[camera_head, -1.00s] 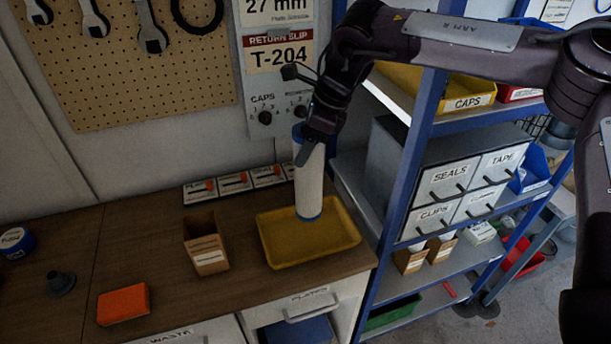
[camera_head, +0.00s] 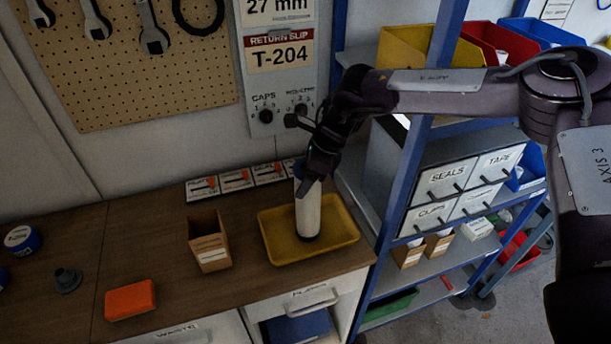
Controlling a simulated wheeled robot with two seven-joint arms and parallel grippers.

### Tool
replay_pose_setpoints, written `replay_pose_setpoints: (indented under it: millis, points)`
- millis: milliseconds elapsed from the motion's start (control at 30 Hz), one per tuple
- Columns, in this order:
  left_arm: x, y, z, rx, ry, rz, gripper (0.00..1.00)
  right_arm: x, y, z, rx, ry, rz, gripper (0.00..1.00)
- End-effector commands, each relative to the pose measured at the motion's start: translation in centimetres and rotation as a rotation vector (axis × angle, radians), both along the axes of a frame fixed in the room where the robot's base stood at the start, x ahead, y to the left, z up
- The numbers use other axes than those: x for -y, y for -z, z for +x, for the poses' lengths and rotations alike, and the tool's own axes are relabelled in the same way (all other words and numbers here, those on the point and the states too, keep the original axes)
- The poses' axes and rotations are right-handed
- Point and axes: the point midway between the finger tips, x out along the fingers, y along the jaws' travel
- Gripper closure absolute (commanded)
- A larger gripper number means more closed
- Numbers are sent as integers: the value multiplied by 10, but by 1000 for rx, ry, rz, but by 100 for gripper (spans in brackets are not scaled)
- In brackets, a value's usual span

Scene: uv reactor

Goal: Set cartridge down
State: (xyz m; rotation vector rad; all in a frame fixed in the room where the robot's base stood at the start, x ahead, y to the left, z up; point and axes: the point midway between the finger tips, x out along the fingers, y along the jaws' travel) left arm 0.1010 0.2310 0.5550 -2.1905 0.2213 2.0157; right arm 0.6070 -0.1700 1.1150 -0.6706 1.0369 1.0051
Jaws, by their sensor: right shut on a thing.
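The white cylindrical cartridge (camera_head: 308,212) is upright over the yellow tray (camera_head: 277,247) on the wooden bench. Its lower end is dark and lies within the tray's rim; I cannot tell for sure whether it touches the tray floor. My right gripper (camera_head: 308,180) comes down from above and is shut on the cartridge's upper part. The gripper hides most of the cartridge's top. My left gripper is not in view.
A small open cardboard box (camera_head: 209,243) stands left of the tray. A blue-framed shelf (camera_head: 405,180) with drawers stands close on the right. Labelled cards (camera_head: 236,180) line the wall.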

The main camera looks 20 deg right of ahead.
Motion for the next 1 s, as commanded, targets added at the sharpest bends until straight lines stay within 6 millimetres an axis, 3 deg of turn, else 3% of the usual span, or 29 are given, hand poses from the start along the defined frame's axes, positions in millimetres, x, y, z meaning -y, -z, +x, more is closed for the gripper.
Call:
replay_pose_setpoints:
  millis: [33,67,200,633,1000]
  points:
    - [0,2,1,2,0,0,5,0,3,0,0,1,0,84]
    - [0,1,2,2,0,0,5,0,2,0,-1,1,-1,38]
    - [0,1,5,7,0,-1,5,0,2,0,-2,1,0,19]
    - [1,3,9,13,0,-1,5,4,-8,-1,2,2,0,18]
    - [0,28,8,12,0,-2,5,30,-78,-12,5,2,2,18]
